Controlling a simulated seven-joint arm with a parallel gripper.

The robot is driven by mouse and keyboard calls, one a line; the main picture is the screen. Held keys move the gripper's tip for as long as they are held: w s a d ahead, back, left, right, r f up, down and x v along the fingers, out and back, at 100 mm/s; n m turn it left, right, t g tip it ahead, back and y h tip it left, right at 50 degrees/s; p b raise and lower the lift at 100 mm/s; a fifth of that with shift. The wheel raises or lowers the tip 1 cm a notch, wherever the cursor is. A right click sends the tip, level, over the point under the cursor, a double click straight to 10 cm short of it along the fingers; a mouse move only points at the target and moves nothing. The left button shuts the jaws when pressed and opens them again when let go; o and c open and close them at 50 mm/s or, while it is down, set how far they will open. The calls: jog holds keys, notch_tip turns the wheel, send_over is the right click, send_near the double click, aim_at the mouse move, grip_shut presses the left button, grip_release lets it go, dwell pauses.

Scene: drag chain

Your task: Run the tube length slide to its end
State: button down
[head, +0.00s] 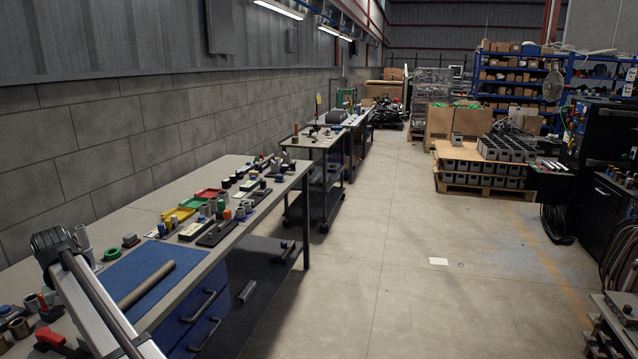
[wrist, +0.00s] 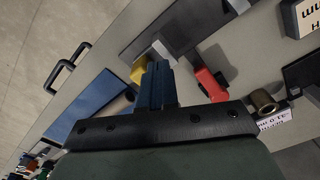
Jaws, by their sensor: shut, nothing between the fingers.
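My gripper (wrist: 156,76) shows in the wrist view with its dark blue fingers together and nothing between them. A long dark rail (wrist: 190,22) runs just beyond the fingertips, with a grey block (wrist: 176,41) on it. A yellow piece (wrist: 138,70) is beside the fingertips on the left. A red piece (wrist: 210,84) is to their right. I cannot tell which of these is the tube length slide, or whether the fingers touch any of them. A brown tube (head: 146,283) lies on a blue mat (head: 185,272) in the head view.
The workbench (head: 238,164) carries red, yellow and green trays and many small parts near the wall. In the wrist view a brass-coloured ring (wrist: 264,101) stands by a label at right. Drawer handles (wrist: 67,67) project from the bench front.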

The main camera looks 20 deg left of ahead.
notch_tip(320, 180, up, 5)
jog(key=shift+r, duration=0.1)
dwell(0.6)
